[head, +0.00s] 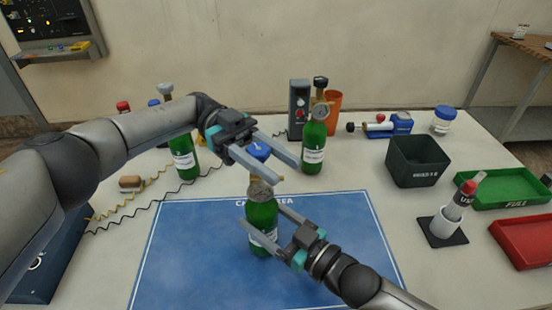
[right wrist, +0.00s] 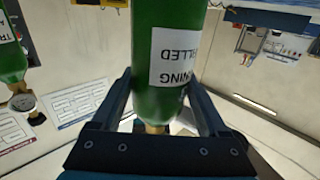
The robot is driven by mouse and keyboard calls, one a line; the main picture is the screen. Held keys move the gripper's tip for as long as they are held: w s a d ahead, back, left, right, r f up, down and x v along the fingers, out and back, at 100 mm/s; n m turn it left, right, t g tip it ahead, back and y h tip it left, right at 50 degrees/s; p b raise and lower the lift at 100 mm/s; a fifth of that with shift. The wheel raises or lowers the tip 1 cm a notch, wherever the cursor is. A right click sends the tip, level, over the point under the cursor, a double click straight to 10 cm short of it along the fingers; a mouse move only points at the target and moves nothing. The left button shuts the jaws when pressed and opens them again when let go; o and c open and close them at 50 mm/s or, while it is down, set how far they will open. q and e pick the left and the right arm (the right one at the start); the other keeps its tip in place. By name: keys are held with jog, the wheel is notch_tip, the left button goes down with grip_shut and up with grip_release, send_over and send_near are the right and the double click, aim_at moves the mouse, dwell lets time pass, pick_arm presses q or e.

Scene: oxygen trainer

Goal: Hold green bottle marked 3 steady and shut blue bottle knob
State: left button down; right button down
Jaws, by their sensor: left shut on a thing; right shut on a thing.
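A green bottle (head: 263,222) with a white label stands upright on the blue mat (head: 185,250). Its neck carries a grey fitting with a blue knob (head: 259,149) on top. I cannot read a 3 on it. My right gripper (head: 261,215) is shut on the bottle's body from the front right. The right wrist view shows the bottle (right wrist: 168,60) between both fingers, label partly visible, appearing upside down. My left gripper (head: 289,174) is shut on the blue knob, with a finger on either side and the fingertips reaching past it.
Another green bottle (head: 314,147) with a gauge stands behind, and one (head: 183,152) stands left behind my left arm. A dark bin (head: 418,160), a grey holder (head: 445,224), a green tray (head: 505,189) and a red tray (head: 525,238) are at the right. Cords lie at the left.

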pick_arm(q)
jog(key=shift+a+r+m+g+y, duration=0.1)
jog(key=shift+a+m+g+y, duration=0.1)
jog(key=shift+m+g+y, duration=0.15)
dwell(0.3)
jog(key=shift+c, duration=2.2)
grip_release()
notch_tip(320, 180, up, 10)
